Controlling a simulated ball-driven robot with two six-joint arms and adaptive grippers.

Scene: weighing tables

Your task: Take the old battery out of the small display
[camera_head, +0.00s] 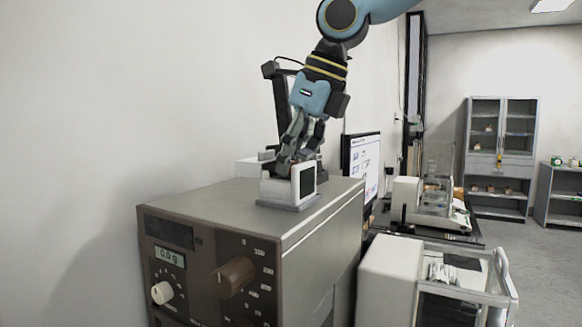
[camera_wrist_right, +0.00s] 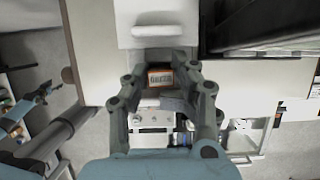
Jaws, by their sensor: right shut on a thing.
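The small display (camera_head: 306,181) is a white box with a dark square screen. It stands upright on a grey base on top of the large brown and grey instrument (camera_head: 330,203). My right gripper (camera_head: 297,158) points down just over and behind the display, partly hidden by it. In the right wrist view its two fingers (camera_wrist_right: 162,82) are closed in on a small block with an orange edge and a dark label, apparently the battery (camera_wrist_right: 160,77). I cannot tell whether the battery is clear of the display.
A white box (camera_head: 250,169) stands behind the display, near the wall. A monitor (camera_head: 362,162) and lab devices (camera_head: 407,198) stand to the right. A white instrument with a metal frame (camera_head: 395,276) is at the front right. The front of the instrument's top is clear.

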